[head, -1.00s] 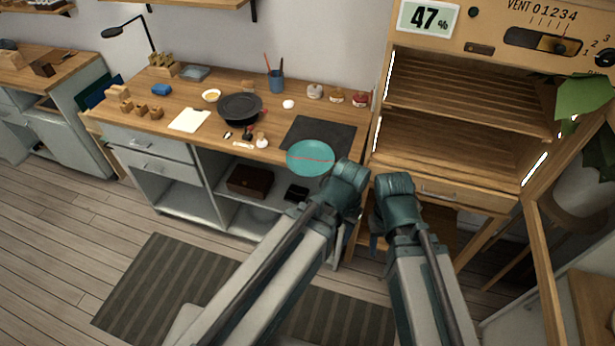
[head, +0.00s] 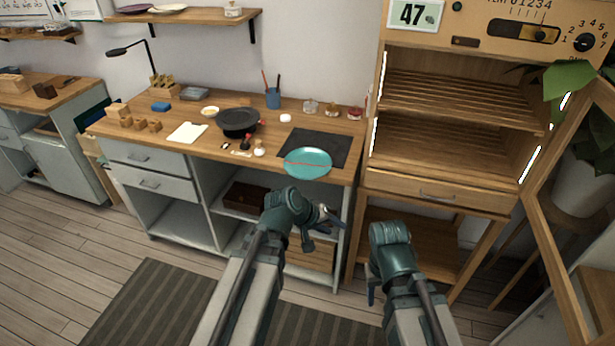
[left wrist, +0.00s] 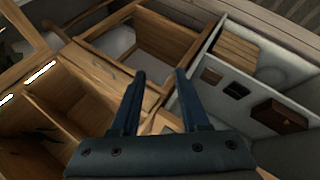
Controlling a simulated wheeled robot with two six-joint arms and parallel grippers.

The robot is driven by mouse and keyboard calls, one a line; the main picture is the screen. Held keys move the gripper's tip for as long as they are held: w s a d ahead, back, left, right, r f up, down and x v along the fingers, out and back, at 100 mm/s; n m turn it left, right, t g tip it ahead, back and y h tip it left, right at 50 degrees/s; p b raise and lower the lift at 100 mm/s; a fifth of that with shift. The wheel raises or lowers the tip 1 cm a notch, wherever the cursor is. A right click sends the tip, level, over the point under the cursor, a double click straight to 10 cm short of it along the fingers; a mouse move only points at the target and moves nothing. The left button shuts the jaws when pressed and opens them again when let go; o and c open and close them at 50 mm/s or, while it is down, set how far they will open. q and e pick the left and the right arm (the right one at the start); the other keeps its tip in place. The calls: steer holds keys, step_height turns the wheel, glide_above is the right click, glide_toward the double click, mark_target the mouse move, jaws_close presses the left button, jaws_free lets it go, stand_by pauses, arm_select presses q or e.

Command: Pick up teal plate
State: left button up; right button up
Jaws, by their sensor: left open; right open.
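The teal plate (head: 308,163) has a reddish-gold seam line across it. In the head view it lies at the front edge of the wooden workbench, partly over the dark mat (head: 318,143). My left gripper (head: 328,222) is below and in front of the plate, apart from it, open and empty. In the left wrist view its two fingers (left wrist: 158,98) are spread with nothing between them, and the plate is not visible. My right gripper (head: 371,290) is lower and to the right, in front of the wooden cabinet, seen mostly from behind.
A dark pan-like dish (head: 239,122), a white card (head: 187,132) and small jars (head: 310,106) stand on the workbench (head: 165,113). The wooden slatted cabinet (head: 445,130) rises to the right with its glazed door (head: 545,270) open. A striped rug (head: 150,300) lies on the floor.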

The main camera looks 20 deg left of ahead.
arm_select(q)
steer(key=w+a+f+n+t+b, duration=0.2)
steer(key=w+a+n+t+b, duration=0.4)
steer(key=a, duration=0.4)
steer(key=n+t+y+b, duration=0.2)
steer(key=n+t+b, duration=0.1)
steer(key=n+b, duration=0.15)
glide_toward(294, 176)
steer(key=shift+b+x, duration=1.35)
steer(key=shift+x, duration=3.85)
steer(key=shift+s+f, duration=0.1)
steer(key=shift+c, duration=0.2)
jaws_close()
steer(key=shift+s, duration=0.1)
